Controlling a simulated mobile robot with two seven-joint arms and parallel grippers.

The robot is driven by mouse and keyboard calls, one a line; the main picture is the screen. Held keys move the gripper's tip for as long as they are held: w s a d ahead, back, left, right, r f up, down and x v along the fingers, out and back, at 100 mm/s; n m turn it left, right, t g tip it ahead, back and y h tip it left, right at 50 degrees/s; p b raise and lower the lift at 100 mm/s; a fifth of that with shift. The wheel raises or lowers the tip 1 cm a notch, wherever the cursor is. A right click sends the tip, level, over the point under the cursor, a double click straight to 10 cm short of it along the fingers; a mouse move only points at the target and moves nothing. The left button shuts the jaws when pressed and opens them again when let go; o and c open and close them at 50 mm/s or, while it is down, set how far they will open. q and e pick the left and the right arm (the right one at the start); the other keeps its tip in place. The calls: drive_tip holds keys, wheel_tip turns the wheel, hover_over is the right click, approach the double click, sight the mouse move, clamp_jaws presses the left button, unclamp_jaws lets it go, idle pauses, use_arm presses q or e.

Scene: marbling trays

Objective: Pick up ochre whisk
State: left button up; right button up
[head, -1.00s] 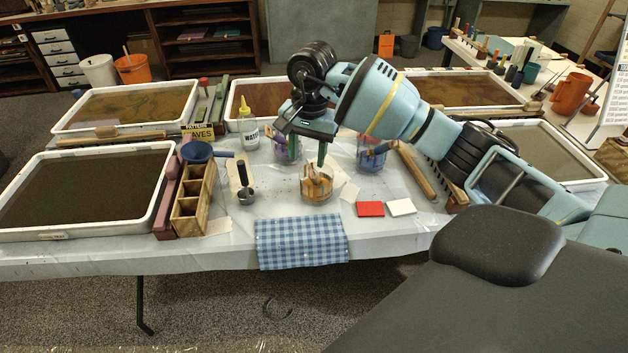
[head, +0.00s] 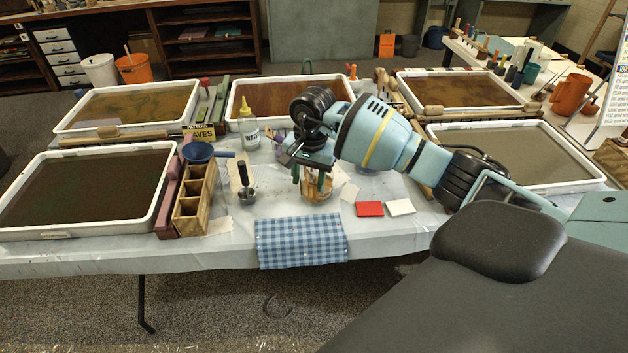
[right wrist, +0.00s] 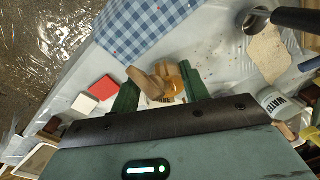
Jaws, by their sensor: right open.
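The ochre whisk (right wrist: 147,84) appears as tan, broom-like ends standing in a clear jar with ochre contents (head: 317,194) near the middle of the table. In the right wrist view the jar's ochre side (right wrist: 172,76) shows beside the tan ends. My right gripper (head: 312,178) is open and points down over the jar. In the right wrist view its green fingers (right wrist: 160,90) stand on either side of the tan ends, with a gap. The whisk's lower part is hidden. My left gripper is not in view.
A blue checked cloth (head: 300,242) hangs over the front edge. A red block (head: 369,209) and a white block (head: 400,207) lie right of the jar. A metal cup with a dark handle (head: 245,195) stands left.

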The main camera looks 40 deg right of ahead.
drive_tip(key=shift+c, duration=0.4)
clamp_jaws()
